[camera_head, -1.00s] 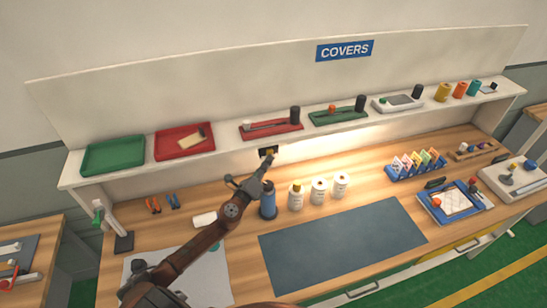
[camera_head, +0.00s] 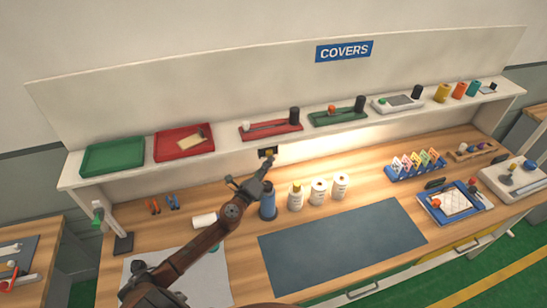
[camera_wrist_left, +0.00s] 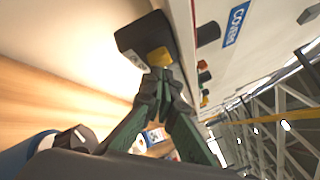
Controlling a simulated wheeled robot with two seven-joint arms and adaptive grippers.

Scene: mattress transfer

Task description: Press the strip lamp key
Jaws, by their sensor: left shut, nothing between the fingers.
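A small black switch box (camera_head: 265,153) is mounted under the shelf's front edge, left of the lit strip. In the left wrist view the box (camera_wrist_left: 140,40) carries a yellow key (camera_wrist_left: 160,56) beside a white marking. My left gripper (camera_head: 268,163) is shut and empty, pointing up at the box. In the left wrist view its fingertips (camera_wrist_left: 161,76) are right by the yellow key; I cannot tell whether they touch it. The wall and worktop under the shelf are brightly lit, right of the box. My right gripper is not seen.
A blue bottle (camera_head: 268,203) stands close to my left gripper, with white bottles (camera_head: 319,190) to its right. The shelf (camera_head: 225,148) above carries trays and tools. A dark mat (camera_head: 340,245) lies bare on the worktop.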

